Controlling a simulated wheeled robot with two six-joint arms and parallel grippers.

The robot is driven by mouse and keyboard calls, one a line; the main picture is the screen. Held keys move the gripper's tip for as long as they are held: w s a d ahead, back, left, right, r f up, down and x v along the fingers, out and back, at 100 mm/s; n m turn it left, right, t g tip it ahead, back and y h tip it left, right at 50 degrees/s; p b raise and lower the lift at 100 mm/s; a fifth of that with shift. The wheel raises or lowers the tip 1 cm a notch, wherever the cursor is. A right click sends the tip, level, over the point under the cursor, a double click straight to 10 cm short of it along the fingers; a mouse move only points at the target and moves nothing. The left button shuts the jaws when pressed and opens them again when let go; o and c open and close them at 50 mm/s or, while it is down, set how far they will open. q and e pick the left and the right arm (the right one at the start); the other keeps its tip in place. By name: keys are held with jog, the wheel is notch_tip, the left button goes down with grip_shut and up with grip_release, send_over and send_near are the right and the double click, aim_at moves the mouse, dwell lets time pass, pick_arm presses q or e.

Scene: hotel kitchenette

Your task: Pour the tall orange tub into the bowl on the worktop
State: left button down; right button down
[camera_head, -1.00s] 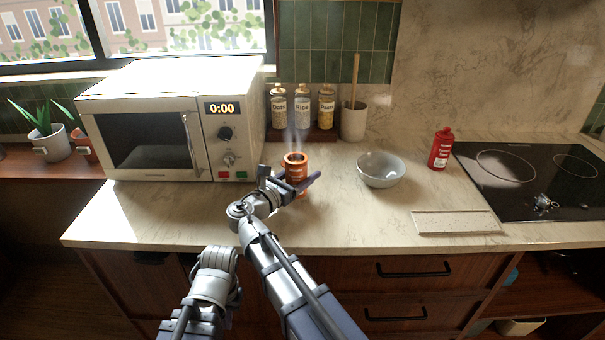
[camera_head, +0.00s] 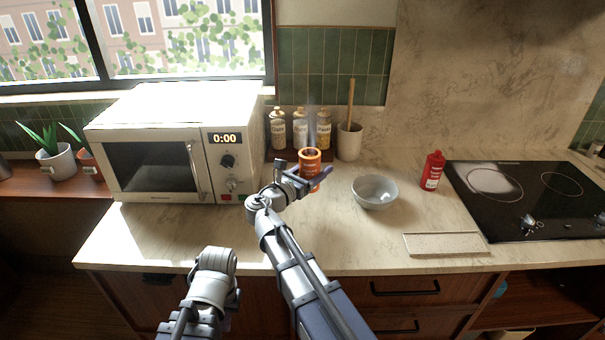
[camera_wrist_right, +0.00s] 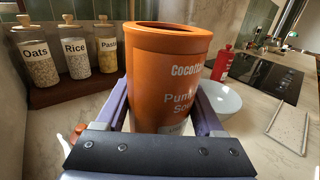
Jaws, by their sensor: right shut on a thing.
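The tall orange tub (camera_head: 311,167) is upright with a dark open top, and faint steam rises above it. It appears raised off the worktop, left of the bowl. My right gripper (camera_head: 303,182) is shut on it. In the right wrist view the tub (camera_wrist_right: 165,75) stands between the two purple fingers, its label partly readable. The grey-white bowl (camera_head: 374,193) sits on the worktop (camera_head: 330,240), right of the tub and apart from it. It shows partly behind the tub in the right wrist view (camera_wrist_right: 222,101). My left arm shows at the lower left; its jaws are not visible.
A microwave (camera_head: 160,160) stands at left. Jars labelled oats, rice and pasta (camera_wrist_right: 75,55) and a utensil crock (camera_head: 349,142) are behind. A red bottle (camera_head: 432,171), a pale tray (camera_head: 445,244) and a hob (camera_head: 535,195) are at right. The worktop in front of the bowl is clear.

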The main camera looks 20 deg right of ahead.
jog(key=d, duration=0.5)
jog(key=w+d+f+b, duration=0.1)
jog(key=d, duration=0.5)
jog(key=w+d, duration=0.1)
jog(key=d, duration=0.4)
jog(key=shift+w+d+f, duration=0.2)
jog(key=shift+f, duration=0.2)
